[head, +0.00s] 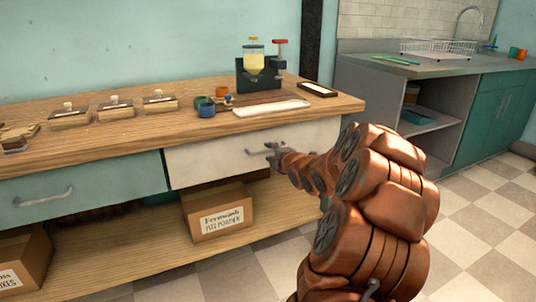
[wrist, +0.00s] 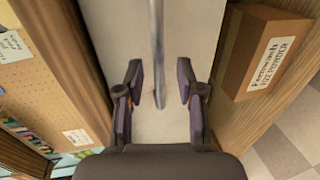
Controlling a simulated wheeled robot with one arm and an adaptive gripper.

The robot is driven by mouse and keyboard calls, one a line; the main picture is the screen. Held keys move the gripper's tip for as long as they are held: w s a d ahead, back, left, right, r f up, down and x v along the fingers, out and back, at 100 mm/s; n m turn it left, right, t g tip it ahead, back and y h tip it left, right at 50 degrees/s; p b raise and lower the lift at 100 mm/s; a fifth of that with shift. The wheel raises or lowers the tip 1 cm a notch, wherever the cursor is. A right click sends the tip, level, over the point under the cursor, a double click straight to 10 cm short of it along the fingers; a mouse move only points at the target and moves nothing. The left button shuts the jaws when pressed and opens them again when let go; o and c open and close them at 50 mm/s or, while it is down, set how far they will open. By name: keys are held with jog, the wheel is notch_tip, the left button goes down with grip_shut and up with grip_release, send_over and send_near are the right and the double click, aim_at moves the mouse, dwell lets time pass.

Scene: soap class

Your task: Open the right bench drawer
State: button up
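The right bench drawer (head: 210,160) has a white front under the wooden bench top and looks shut. Its metal bar handle (head: 256,151) is partly covered by my gripper (head: 275,156) in the head view. In the wrist view the handle (wrist: 157,45) runs up the middle of the white drawer front (wrist: 194,40). My gripper (wrist: 161,85) is open, with one finger on each side of the handle and a gap to both. I cannot tell how deep the fingers reach around it.
A teal drawer (head: 85,188) is to the left. A cardboard box (head: 218,212) stands on the lower shelf below the white drawer. A soap dispenser stand (head: 258,68), small cups (head: 206,107) and a white slab (head: 271,107) are on the bench top. Tiled floor (head: 470,215) is clear at right.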

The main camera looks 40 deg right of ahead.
jog(key=shift+x, duration=1.15)
grip_shut()
